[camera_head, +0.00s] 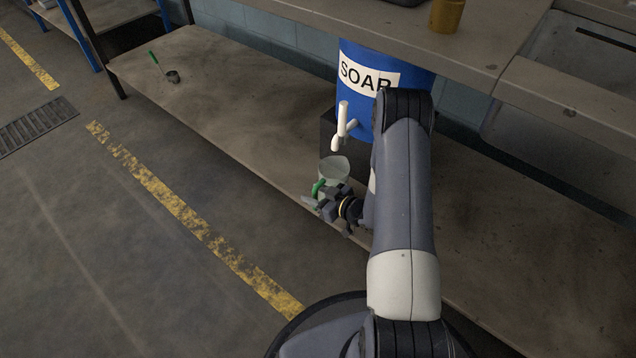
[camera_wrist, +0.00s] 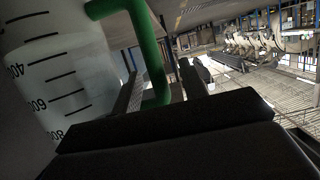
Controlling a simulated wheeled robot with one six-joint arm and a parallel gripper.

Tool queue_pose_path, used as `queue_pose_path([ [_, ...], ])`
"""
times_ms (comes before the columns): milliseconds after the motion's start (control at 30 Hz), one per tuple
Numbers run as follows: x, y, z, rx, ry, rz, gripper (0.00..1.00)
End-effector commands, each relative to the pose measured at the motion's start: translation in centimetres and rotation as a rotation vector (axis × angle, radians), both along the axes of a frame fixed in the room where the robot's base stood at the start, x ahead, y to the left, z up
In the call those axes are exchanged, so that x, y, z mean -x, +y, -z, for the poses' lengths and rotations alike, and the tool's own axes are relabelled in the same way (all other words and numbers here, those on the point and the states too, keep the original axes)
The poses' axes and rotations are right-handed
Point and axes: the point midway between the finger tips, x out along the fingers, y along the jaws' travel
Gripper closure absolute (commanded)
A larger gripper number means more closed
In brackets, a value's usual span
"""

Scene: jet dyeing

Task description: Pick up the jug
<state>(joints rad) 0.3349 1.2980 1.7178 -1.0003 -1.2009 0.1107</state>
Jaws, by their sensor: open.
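The jug (camera_head: 334,169) is a translucent white measuring jug with a green handle (camera_head: 319,187). It stands upright on the low shelf, under the tap of the blue soap drum. In the wrist view the jug (camera_wrist: 62,75) fills the left side, with dark scale marks and numbers. Its green handle (camera_wrist: 150,50) runs down close to my fingers. My gripper (camera_head: 322,201) is at the handle side of the jug. It is open, and the handle appears to be between or right beside the fingers (camera_wrist: 155,92). I cannot tell whether they touch it.
The blue drum (camera_head: 362,68) marked SOAP has a white tap (camera_head: 343,125) just above the jug. A worktop (camera_head: 470,45) overhangs the shelf (camera_head: 215,100). A green-handled ladle (camera_head: 172,76) lies at the shelf's far left. The floor in front is clear.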

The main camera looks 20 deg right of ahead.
Motion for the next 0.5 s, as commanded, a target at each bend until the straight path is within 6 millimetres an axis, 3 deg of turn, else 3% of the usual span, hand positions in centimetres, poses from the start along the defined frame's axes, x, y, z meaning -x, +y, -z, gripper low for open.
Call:
queue_pose_path([
  [267,0.12,-0.14,0.12,0.000,0.000,0.000,0.59],
  [500,0.11,-0.13,0.12,0.000,0.000,0.000,0.78],
])
